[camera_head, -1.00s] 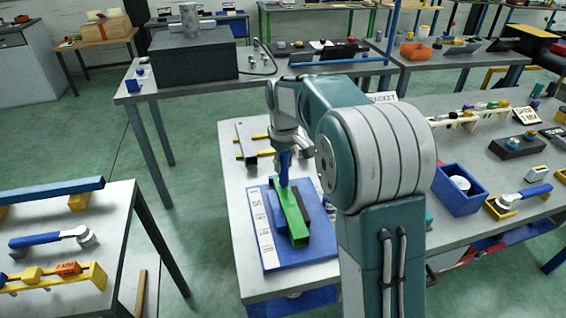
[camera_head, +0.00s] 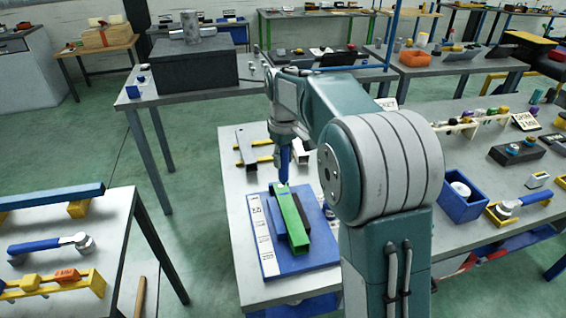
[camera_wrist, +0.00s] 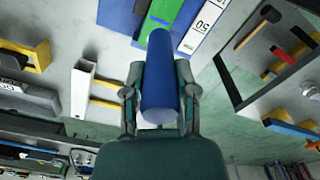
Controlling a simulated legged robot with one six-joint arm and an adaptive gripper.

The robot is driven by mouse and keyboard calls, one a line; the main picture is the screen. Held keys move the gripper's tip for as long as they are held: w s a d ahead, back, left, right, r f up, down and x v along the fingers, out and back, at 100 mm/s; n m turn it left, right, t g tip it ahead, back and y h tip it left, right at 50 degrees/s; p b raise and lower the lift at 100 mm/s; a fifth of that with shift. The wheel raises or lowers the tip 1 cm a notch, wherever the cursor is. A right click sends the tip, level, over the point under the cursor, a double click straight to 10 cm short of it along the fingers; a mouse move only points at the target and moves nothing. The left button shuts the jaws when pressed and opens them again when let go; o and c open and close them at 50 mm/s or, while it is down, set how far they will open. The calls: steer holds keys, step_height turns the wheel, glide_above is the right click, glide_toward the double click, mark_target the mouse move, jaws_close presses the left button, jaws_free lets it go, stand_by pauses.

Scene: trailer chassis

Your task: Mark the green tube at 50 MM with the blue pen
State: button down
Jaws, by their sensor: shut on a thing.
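The green tube (camera_head: 291,222) lies on a dark block on a blue board (camera_head: 310,256) in the head view. A white scale strip (camera_head: 262,235) with marks runs along the board's left side. My gripper (camera_head: 283,150) is shut on the blue pen (camera_head: 284,165), which points down at the far end of the tube. In the wrist view the gripper (camera_wrist: 160,92) holds the thick blue pen (camera_wrist: 160,85), its tip over the green tube (camera_wrist: 157,20). The strip's 50 label (camera_wrist: 203,25) shows to the right of the tip. Whether the tip touches the tube, I cannot tell.
A white square tube (camera_head: 300,152) and yellow-rod holders lie behind the board. A blue box (camera_head: 462,195) stands on the table to the right of my arm. A separate bench (camera_head: 110,215) with tools is at the left, with green floor between.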

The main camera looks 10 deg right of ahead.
steer(key=shift+r, duration=2)
steer(key=shift+s, duration=0.1)
